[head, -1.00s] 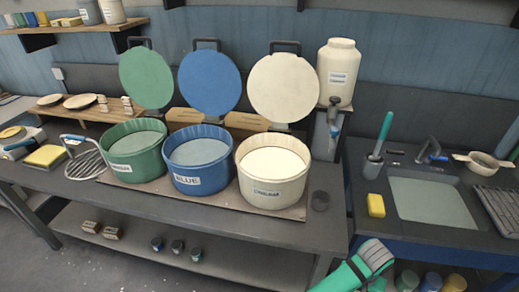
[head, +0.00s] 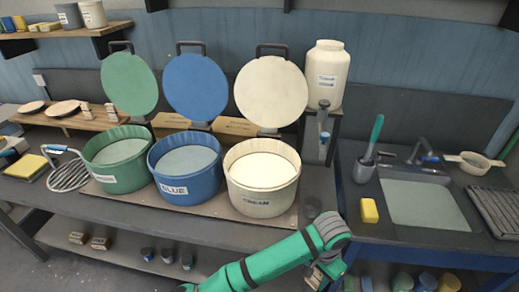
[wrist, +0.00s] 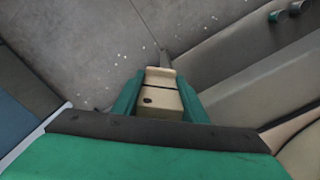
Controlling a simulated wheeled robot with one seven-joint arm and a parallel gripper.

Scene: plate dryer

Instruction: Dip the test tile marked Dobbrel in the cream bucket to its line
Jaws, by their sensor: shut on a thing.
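The cream bucket (head: 262,206), labelled CREAM, stands on the bench, third from left. Its cream lid (head: 271,92) stands open behind it, and pale glaze (head: 262,170) shows inside. My gripper (head: 318,277) is low in front of the bench, below and right of the bucket, partly hidden by my arm. In the wrist view my gripper (wrist: 159,100) is shut on a small tan tile (wrist: 160,80) with a dark line across it and a dark spot. I cannot read a name on it. The tile is well apart from the bucket.
The green bucket (head: 118,178) and blue bucket (head: 186,187) stand open to the left. A white jar (head: 327,75) stands behind right. A sink (head: 425,205) and a yellow sponge (head: 369,211) are at right. Small blocks lie on the lower shelf (head: 135,252).

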